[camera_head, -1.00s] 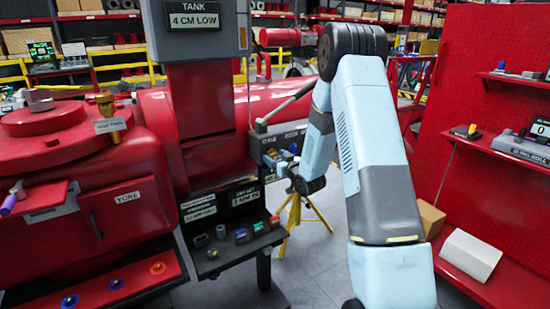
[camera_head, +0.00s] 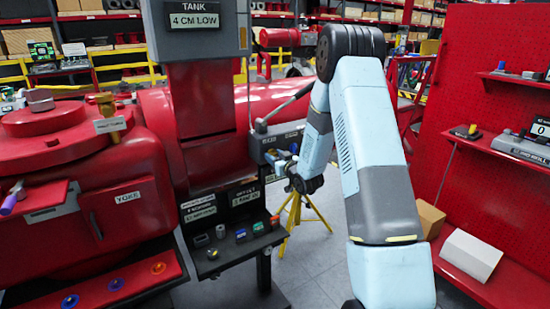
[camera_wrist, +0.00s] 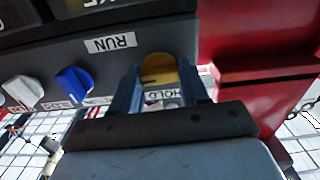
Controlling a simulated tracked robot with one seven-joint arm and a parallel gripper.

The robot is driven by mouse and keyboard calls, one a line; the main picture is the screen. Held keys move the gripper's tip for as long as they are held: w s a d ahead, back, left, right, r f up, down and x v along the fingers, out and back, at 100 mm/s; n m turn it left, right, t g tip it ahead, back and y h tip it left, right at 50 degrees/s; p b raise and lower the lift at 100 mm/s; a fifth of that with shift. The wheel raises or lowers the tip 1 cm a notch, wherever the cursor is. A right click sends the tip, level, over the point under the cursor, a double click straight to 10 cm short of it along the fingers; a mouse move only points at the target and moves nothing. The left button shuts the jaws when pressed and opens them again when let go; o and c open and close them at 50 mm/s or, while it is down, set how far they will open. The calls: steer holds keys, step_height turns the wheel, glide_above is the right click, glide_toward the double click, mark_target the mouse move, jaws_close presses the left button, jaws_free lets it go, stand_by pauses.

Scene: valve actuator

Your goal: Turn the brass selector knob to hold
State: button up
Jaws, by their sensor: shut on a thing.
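The brass selector knob (camera_wrist: 158,68) is in the upper middle of the wrist view, on the dark panel (camera_wrist: 180,35). My gripper (camera_wrist: 160,78) has its two blue fingers on either side of it, shut on it. A HOLD label (camera_wrist: 165,95) shows between the fingers, partly covered. The knob's exact pointing is hard to tell. In the head view my gripper (camera_head: 284,162) is at the small grey control box (camera_head: 262,146); my forearm and wrist hide part of that area, and the knob is not clear there.
In the wrist view a blue knob (camera_wrist: 75,83) and a white knob (camera_wrist: 23,90) sit left of the brass one. A red post (camera_wrist: 255,75) stands close on the right. In the head view a shelf of small parts (camera_head: 235,250) lies below the box.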

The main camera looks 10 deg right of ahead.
steer(key=shift+n, duration=0.4)
steer(key=shift+c, duration=0.4)
steer(key=n, duration=0.3)
steer(key=shift+a, duration=0.1)
steer(key=n, duration=0.4)
steer(key=shift+f+n, duration=0.1)
steer(key=shift+n, duration=0.2)
steer(key=shift+s+a+f+n, duration=0.1)
steer(key=shift+f+n, duration=0.05)
steer(key=shift+n, duration=3.95)
steer(key=o, duration=1.1)
steer(key=shift+c, duration=0.2)
